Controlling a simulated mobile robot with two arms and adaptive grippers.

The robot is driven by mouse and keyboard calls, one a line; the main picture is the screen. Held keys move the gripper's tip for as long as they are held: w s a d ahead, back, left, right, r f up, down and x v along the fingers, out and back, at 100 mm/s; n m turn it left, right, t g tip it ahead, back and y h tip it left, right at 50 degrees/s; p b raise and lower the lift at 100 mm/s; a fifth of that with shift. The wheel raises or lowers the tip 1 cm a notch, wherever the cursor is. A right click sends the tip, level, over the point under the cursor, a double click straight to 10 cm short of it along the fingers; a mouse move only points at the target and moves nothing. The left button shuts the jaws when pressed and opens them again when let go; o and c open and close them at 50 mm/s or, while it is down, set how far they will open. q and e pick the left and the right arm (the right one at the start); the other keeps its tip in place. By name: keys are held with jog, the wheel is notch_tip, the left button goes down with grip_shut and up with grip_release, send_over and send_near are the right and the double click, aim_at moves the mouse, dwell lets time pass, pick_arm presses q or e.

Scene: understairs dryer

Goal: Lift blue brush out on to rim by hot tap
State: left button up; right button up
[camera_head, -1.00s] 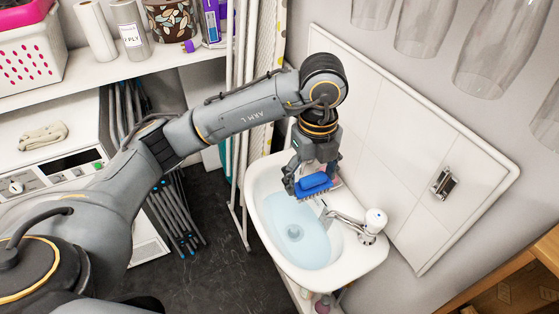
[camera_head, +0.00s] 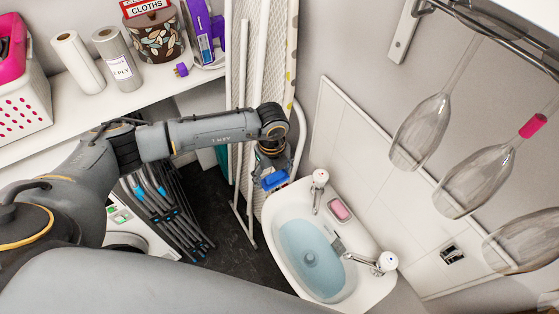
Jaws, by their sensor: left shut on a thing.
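My left gripper (camera_head: 273,178) is shut on the blue brush (camera_head: 275,180). It holds the brush at the far left end of the white basin (camera_head: 279,212), at or just above the rim; I cannot tell if they touch. One tap (camera_head: 319,188) stands on the rim just right of the brush. A second tap (camera_head: 375,262) stands at the near right end. No hot or cold marking is readable on either. Pale blue water (camera_head: 308,245) lies in the bowl. My right gripper is not in view.
A pink soap (camera_head: 340,209) lies on the rim between the taps. White clothes-airer rails (camera_head: 244,150) and an ironing board (camera_head: 275,80) stand behind my left gripper. Stemmed glasses (camera_head: 420,130) hang at upper right. A shelf (camera_head: 130,110) holds rolls and a pot.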

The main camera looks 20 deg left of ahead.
pick_arm(q)
jog(key=shift+a+f, duration=0.1)
jog(key=shift+a, duration=0.15)
jog(key=shift+w+f, duration=0.15)
jog(key=shift+f, duration=0.05)
jog(key=b, duration=0.1)
jog(key=d+f+b, duration=0.1)
jog(key=shift+w+d+f+b, duration=0.25)
jog(key=shift+w+b, duration=0.05)
jog(key=shift+w, duration=0.1)
jog(key=w+f+b, duration=0.1)
jog(key=w+d+f+b, duration=0.1)
jog(key=b, duration=0.1)
jog(key=w+d+f+b, duration=0.1)
jog(key=shift+f+b, duration=0.3)
jog(key=shift+b, duration=0.1)
notch_tip(320, 180, down, 4)
jog(key=b, duration=0.3)
jog(key=shift+s+a, duration=0.1)
jog(key=shift+f, duration=0.25)
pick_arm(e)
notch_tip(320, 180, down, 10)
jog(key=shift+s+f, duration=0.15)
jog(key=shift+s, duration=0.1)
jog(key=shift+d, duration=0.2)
